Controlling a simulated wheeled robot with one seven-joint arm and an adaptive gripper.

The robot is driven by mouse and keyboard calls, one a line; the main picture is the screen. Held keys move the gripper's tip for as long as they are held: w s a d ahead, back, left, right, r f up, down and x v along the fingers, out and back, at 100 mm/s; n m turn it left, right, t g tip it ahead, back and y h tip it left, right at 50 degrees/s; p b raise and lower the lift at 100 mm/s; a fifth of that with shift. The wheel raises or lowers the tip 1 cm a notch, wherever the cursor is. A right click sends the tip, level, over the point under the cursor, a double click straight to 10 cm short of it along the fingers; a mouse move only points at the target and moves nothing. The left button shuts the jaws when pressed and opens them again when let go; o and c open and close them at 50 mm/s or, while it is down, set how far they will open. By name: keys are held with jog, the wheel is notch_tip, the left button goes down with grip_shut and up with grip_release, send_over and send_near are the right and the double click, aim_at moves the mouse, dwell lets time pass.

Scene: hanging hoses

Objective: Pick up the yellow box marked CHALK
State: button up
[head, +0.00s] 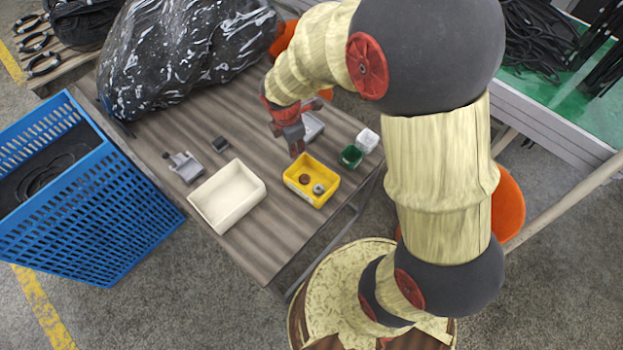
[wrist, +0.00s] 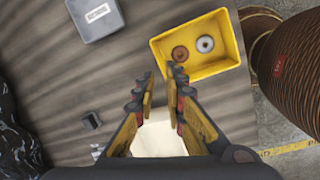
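The yellow box (head: 299,193) is an open tray on the wooden table, near its front right edge. It holds a brown ring-like piece and a grey one. In the wrist view the yellow box (wrist: 212,67) lies beyond and right of the fingertips. No CHALK marking can be made out on it. My gripper (head: 292,143) is above the table, behind and slightly left of the box in the head view. In the wrist view my gripper (wrist: 163,76) has its fingers apart with nothing held between them. It does not appear to touch the box.
A white tray (head: 226,196) stands left of the yellow box. A green container (head: 351,156) and a white one (head: 367,140) stand to its right. A black bag (head: 175,55) fills the table's back.

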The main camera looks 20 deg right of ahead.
aim_at(296, 172)
jog(key=f+n, duration=0.1)
jog(key=f, duration=0.2)
jog(key=f+n, duration=0.2)
jog(key=f, duration=0.1)
jog(key=w+f+n, duration=0.1)
jog(key=f, duration=0.2)
jog(key=shift+a+g, duration=0.3)
jog(key=shift+a, duration=0.05)
jog(key=f+b, duration=0.1)
jog(key=f, duration=0.3)
jog(key=f+b, duration=0.1)
jog(key=f, duration=0.1)
jog(key=shift+w+d+b, duration=0.25)
jog(key=shift+d+b, duration=0.05)
jog(key=shift+r, duration=0.15)
grip_shut()
jog(key=shift+r, duration=0.1)
